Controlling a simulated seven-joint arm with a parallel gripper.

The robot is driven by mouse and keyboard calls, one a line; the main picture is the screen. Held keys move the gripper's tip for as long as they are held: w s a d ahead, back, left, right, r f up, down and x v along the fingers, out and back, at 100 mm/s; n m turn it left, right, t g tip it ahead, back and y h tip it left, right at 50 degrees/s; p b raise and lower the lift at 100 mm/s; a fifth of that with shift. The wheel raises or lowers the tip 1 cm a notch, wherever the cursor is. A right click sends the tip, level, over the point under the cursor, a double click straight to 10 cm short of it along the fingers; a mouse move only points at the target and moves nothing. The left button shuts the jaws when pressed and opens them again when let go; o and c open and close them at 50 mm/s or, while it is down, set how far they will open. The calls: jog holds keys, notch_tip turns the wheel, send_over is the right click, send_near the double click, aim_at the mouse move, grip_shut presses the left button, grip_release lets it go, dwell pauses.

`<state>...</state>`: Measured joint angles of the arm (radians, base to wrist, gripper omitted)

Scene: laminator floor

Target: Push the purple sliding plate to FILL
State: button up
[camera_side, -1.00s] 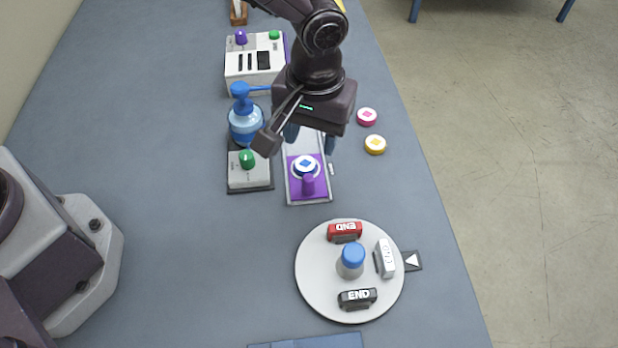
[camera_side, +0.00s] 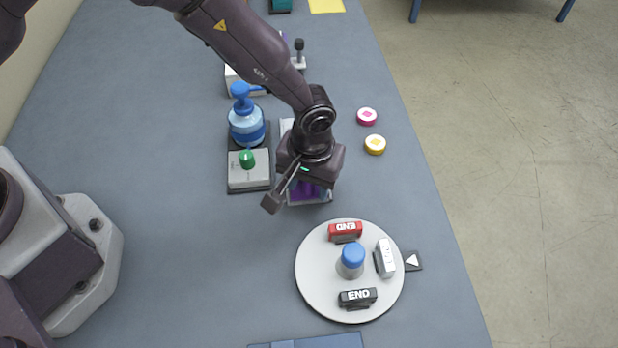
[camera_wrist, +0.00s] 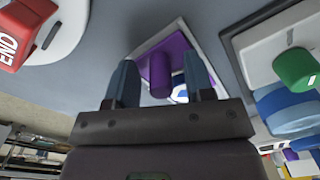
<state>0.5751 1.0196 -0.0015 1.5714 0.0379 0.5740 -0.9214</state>
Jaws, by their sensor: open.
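The purple sliding plate (camera_wrist: 180,44) sits in a pale frame (camera_side: 322,201) and carries an upright purple knob (camera_wrist: 162,75). In the side view my gripper hides most of the plate; a strip of purple (camera_side: 299,198) shows below it, at the near end of the frame. My gripper (camera_wrist: 160,85) is open, its two blue fingers on either side of the knob in the wrist view. I cannot tell whether a finger touches it. A white and blue disc (camera_wrist: 180,93) shows partly behind the right finger. No FILL label can be read.
A round turntable (camera_side: 318,290) with END blocks is in front of the frame. A box with a green knob (camera_side: 247,159) and a blue pump bottle (camera_side: 246,122) stand close on the left. Pink (camera_side: 367,117) and yellow (camera_side: 375,145) discs lie to the right.

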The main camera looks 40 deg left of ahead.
jog(key=shift+c, duration=0.2)
grip_shut()
jog(key=shift+w+a, duration=1.65)
jog(key=shift+w, duration=0.05)
jog(key=shift+o, duration=0.2)
grip_release()
jog(key=shift+r, duration=0.15)
